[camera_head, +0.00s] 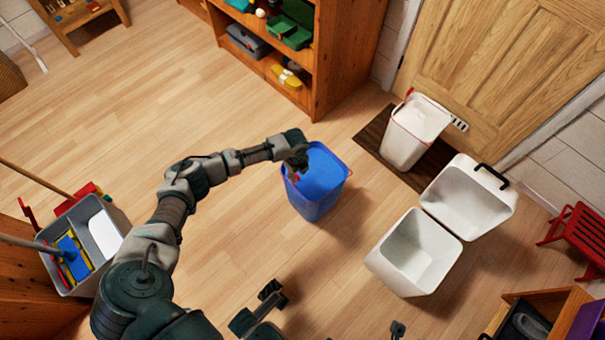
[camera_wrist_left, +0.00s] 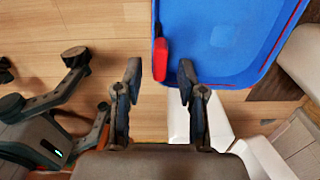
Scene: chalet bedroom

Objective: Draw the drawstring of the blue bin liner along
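The blue bin liner (camera_head: 318,178) lines a bin on the wood floor, with a red drawstring along its rim. In the left wrist view the liner (camera_wrist_left: 222,40) fills the top, with a red drawstring loop (camera_wrist_left: 160,60) hanging at its near left corner. My left gripper (camera_head: 297,162) is at the liner's left rim in the head view. Its fingers (camera_wrist_left: 160,82) are apart in the wrist view, with the red loop just beyond the gap between them. Dark finger parts at the bottom of the head view look like my right gripper (camera_head: 333,309), spread apart and empty, its base out of frame.
A white bin with a red-trimmed liner (camera_head: 418,122) stands on a dark mat by the door. An open white container (camera_head: 372,262) stands right of the blue bin. A shelf (camera_head: 338,60) is behind, and a grey cleaning caddy (camera_head: 52,268) is at left.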

